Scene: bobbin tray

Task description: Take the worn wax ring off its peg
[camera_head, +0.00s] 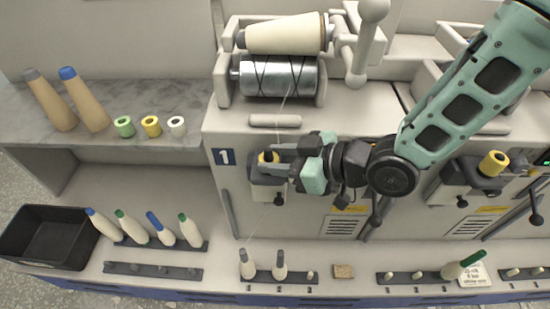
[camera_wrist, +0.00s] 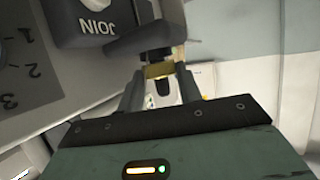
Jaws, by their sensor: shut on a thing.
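The worn wax ring (camera_head: 268,156) is a small yellow ring at the grey unit on the front of the machine section marked 1. In the wrist view the yellow ring (camera_wrist: 159,70) sits between my fingertips, just below a dark part that looks like the peg (camera_wrist: 155,54). My gripper (camera_head: 272,166) reaches in from the right, and its fingers are shut on the ring. It also shows in the wrist view (camera_wrist: 160,82), one finger on each side of the ring. I cannot tell whether the ring is still around the peg.
A green ring (camera_head: 124,126), a yellow ring (camera_head: 151,126) and a white ring (camera_head: 177,126) lie on the left shelf beside two tan cones. A black bin (camera_head: 22,262) stands at lower left. Bobbins stand along the front ledge. Another yellow ring (camera_head: 494,163) is on the right unit.

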